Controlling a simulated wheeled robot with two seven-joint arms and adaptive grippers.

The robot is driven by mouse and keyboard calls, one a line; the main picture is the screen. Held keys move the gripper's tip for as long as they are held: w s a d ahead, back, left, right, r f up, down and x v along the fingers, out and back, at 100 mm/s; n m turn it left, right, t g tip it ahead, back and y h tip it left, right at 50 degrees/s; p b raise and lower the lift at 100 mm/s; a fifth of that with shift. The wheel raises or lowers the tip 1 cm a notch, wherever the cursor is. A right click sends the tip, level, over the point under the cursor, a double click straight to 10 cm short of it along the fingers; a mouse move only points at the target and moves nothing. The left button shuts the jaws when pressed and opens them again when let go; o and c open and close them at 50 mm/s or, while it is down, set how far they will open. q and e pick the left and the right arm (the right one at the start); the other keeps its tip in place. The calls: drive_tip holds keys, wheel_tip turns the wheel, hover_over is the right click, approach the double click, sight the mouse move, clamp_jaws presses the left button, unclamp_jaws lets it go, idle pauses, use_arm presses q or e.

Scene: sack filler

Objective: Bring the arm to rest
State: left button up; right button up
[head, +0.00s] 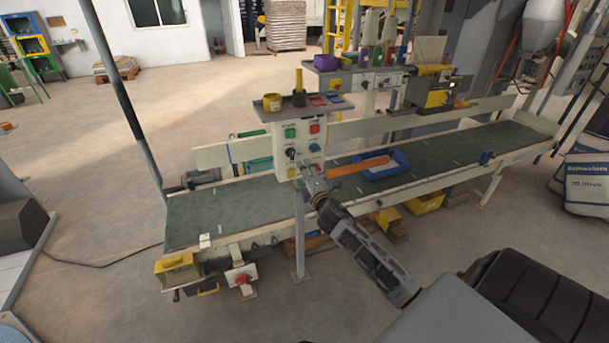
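My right arm reaches in from the lower right. Its gripper (311,176) is just below and in front of the control box (301,143) on its post. The box face carries green and red buttons, a dark knob and a blue knob. The fingertips are small and overlap the lower edge of the box, so I cannot tell whether they touch it or whether they are open or shut. No held object can be made out. My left arm and gripper are not in view.
A long green conveyor belt (225,207) runs behind the gripper. A blue tray (392,167) and an orange bar (358,166) are right of the gripper. A shelf (272,116) with a yellow tin tops the control box. Printed sacks (591,185) lie at far right. Floor at left is mostly clear.

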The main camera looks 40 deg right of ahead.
drive_tip(key=shift+m, duration=0.3)
idle(0.5)
